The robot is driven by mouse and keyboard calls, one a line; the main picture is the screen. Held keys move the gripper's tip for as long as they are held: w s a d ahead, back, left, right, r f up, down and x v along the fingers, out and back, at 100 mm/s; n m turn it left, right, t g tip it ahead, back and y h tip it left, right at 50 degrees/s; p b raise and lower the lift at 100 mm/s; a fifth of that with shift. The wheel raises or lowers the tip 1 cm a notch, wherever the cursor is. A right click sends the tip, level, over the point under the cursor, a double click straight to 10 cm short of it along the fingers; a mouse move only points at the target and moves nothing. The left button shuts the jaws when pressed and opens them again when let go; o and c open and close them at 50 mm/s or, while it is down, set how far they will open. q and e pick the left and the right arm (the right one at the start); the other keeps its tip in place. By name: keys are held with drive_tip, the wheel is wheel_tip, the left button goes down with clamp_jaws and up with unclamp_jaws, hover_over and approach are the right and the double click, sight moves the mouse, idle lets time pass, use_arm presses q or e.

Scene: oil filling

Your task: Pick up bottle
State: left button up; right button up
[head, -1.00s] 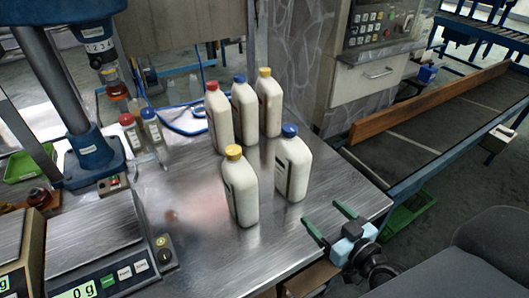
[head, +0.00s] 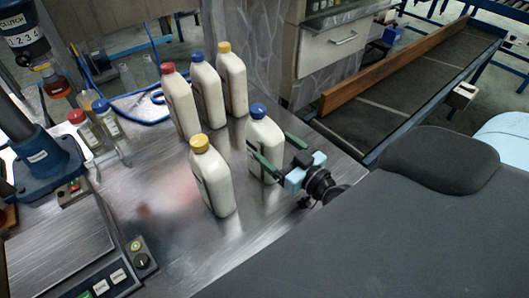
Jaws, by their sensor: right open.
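Several white bottles stand upright on the metal table (head: 275,228). A blue-capped bottle (head: 263,132) stands at the front right, and a yellow-capped bottle (head: 214,182) stands to its left. Behind them stand a red-capped bottle (head: 181,105), another blue-capped bottle (head: 207,92) and another yellow-capped bottle (head: 234,82). My right gripper (head: 270,144) is open at the front blue-capped bottle. One green finger crosses in front of its body and the other is at its right side. I cannot tell whether they touch it. My left gripper is not in view.
A scale (head: 60,250) and a blue stand (head: 42,160) are at the left. A conveyor (head: 400,90) with a wooden rail is at the right. The front middle of the table is clear.

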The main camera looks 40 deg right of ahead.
drive_tip(key=w, duration=0.3)
drive_tip(key=w+p, duration=0.1)
drive_tip(key=shift+w+a, duration=0.25)
drive_tip(key=shift+w, duration=0.05)
drive_tip(key=shift+w+f, duration=0.15)
drive_tip(key=shift+w, duration=0.1)
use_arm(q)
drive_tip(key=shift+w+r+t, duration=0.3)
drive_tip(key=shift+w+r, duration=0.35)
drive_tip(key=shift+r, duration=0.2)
use_arm(e)
clamp_jaws()
